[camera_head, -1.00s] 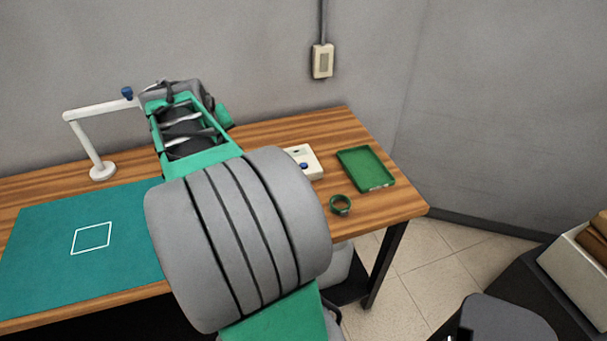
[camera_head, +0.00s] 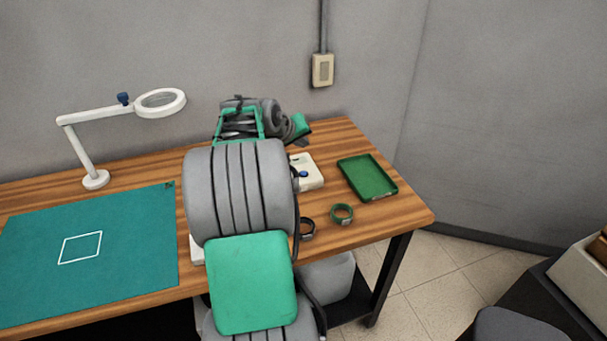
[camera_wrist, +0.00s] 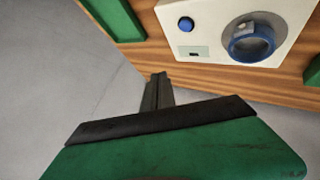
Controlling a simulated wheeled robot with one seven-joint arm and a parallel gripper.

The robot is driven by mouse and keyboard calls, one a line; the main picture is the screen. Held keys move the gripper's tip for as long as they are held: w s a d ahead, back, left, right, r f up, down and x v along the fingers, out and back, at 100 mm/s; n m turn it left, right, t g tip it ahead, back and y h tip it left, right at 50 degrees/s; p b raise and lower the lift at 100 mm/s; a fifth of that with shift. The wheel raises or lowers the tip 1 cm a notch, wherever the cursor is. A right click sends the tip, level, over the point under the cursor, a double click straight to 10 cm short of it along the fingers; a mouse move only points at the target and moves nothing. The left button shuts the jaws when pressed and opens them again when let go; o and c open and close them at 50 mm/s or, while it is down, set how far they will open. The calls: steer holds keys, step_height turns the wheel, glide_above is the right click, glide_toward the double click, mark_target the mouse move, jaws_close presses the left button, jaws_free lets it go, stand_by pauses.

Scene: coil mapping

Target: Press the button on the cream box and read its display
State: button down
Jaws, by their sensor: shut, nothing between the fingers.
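The cream box (camera_head: 309,177) stands on the wooden table, partly hidden behind my arm in the head view. In the wrist view the cream box (camera_wrist: 222,12) shows a round blue button (camera_wrist: 186,24) and a small display (camera_wrist: 194,52), whose reading I cannot make out. Beside them a blue ring (camera_wrist: 252,42) sits on a grey round plate. My gripper (camera_wrist: 157,78) is shut and empty. In the wrist view its fingertips appear below the box, apart from the button. The fingers are not distinguishable in the head view.
A green tray (camera_head: 368,178) lies right of the box. A green ring (camera_head: 341,214) and a dark ring (camera_head: 308,229) lie nearer the front edge. A magnifier lamp (camera_head: 95,179) stands at the back left. A teal mat (camera_head: 120,262) with a white square is bare.

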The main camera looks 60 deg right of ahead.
mark_target(302, 175)
step_height(302, 175, down, 8)
steer(key=b, duration=0.5)
steer(key=shift+f, duration=0.15)
steer(key=shift+f, duration=0.1)
stand_by(1.5)
steer(key=shift+f+b, duration=0.35)
steer(key=shift+f+b, duration=0.3)
steer(key=shift+f, duration=0.1)
stand_by(0.7)
steer(key=shift+r+p, duration=0.5)
steer(key=shift+r, duration=0.3)
steer(key=shift+r+p, duration=1.65)
steer(key=shift+r, duration=0.95)
